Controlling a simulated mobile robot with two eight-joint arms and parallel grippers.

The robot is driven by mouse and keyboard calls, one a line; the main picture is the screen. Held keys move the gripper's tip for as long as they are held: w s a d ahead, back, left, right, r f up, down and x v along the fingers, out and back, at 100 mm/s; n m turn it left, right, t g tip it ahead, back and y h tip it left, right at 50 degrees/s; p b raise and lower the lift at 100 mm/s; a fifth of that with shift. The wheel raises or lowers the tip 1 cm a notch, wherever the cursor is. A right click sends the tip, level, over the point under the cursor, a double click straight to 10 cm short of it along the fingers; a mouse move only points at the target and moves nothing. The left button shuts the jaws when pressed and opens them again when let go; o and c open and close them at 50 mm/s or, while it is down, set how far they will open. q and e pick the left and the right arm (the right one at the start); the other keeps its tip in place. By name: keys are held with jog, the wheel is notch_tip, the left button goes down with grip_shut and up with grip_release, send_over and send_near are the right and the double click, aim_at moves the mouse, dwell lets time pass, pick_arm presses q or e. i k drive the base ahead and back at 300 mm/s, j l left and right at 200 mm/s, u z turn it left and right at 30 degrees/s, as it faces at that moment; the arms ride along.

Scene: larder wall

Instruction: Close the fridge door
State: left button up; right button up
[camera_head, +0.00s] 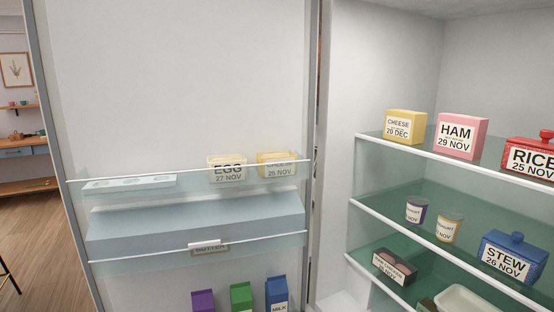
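The fridge door (180,85) stands wide open on the left side of the camera_head view, with its inner face toward me. Its hinge edge meets the fridge body at the middle of the picture. The fridge interior (385,75) fills the right side. The door carries a clear upper rack (130,193), a blue-grey compartment (190,228) and several cartons low down. Neither of my grippers is in view.
Glass shelves (400,150) inside the fridge hold a cheese box (405,127), a ham box (461,137), a red rice pot (530,158) and a blue stew pot (512,258). Wooden floor (32,245) shows beyond the door's left edge.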

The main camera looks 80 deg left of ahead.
aim_at(135, 97)
jog(key=k+j+z, duration=0.15)
jog(key=k+z, duration=0.15)
jog(key=z, duration=0.15)
jog(key=k+j+z, duration=0.1)
jog(key=k+z, duration=0.2)
jog(key=z, duration=0.15)
jog(key=k+l+z, duration=0.25)
jog(key=k, duration=0.8)
jog(key=k+j+z, duration=0.1)
jog(key=k+z, duration=1.05)
jog(key=k, duration=0.25)
jog(key=k+z, duration=0.25)
jog(key=k, duration=1.3)
jog(key=j+u, duration=0.1)
jog(key=u, duration=0.7)
jog(key=j+u, duration=0.15)
jog(key=u, duration=0.3)
jog(key=i+u, duration=0.1)
jog(key=u, duration=0.3)
jog(key=i+j+u, duration=0.1)
jog(key=i+u, duration=0.25)
jog(key=k+j+z, duration=0.1)
jog(key=j, duration=0.3)
jog(key=k+j+z, duration=0.1)
jog(key=j, duration=0.25)
